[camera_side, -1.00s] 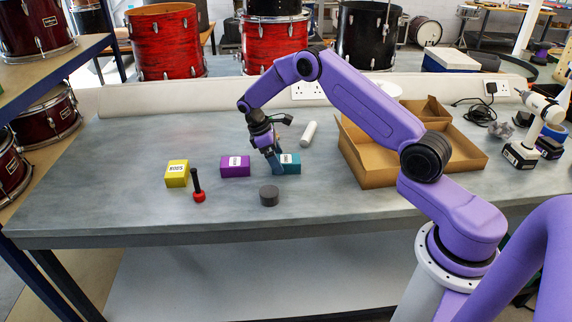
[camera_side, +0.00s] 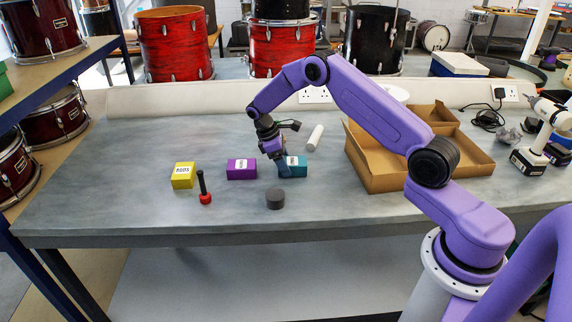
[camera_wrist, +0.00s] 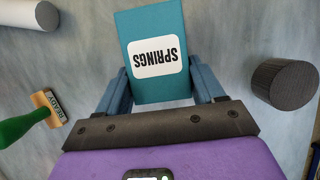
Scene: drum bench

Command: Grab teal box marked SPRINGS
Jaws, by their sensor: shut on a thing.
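The teal box (camera_side: 299,171) is on the bench, at the right end of a row with a purple box and a yellow box. In the wrist view the teal box (camera_wrist: 156,24) shows a white label reading SPRINGS, upside down in the picture. My gripper (camera_side: 284,170) is down at the teal box, its blue fingers hiding the box's left part in the side view. In the wrist view my gripper (camera_wrist: 162,85) has one finger against each side of the box and is shut on it. The box appears to rest on the bench top.
The purple box (camera_side: 241,170) and yellow box (camera_side: 183,177) stand to the left. A grey cylinder (camera_side: 275,199) stands just in front, and a white cylinder (camera_side: 315,137) lies behind. A green-handled stamp (camera_wrist: 22,125) is close by. An open cardboard tray (camera_side: 385,180) is to the right.

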